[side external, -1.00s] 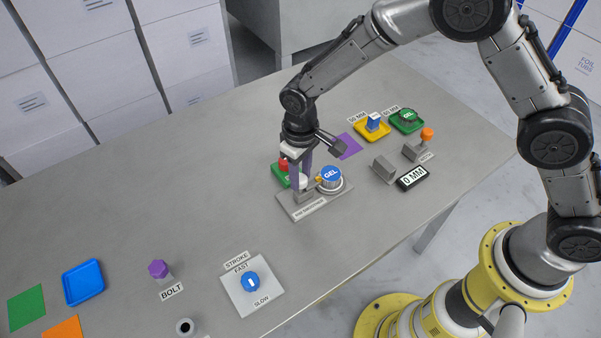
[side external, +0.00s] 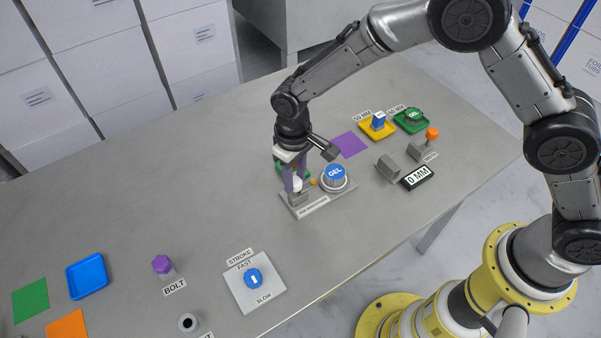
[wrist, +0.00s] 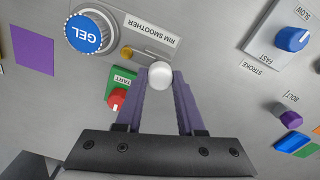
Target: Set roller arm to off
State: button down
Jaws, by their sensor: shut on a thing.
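The rim smoother plate (side external: 325,204) is grey, with a label on its front edge. On it sits a round holder with a blue-topped GEL cup (side external: 336,173), also in the wrist view (wrist: 84,33). The roller arm's white ball knob (wrist: 160,75) stands between my gripper's (wrist: 161,80) purple fingers, which are shut on it. The knob also shows in the side view (side external: 297,184) at my fingertips. The small orange-yellow roller (wrist: 126,53) sits between knob and cup, with a narrow gap to the cup holder. The rest of the roller arm is largely hidden.
A green START panel with a red knob (wrist: 117,98) stands close beside my fingers. The STROKE dial (side external: 253,278), purple bolt (side external: 162,265), blue tray (side external: 87,276) and 0 MM display (side external: 417,178) are farther off. The table's middle left is clear.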

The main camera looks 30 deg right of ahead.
jog(key=c, duration=0.7)
grip_release()
jog(key=shift+a, duration=0.3)
jog(key=shift+o, duration=0.9)
jog(key=shift+d, duration=0.1)
notch_tip(320, 180, up, 14)
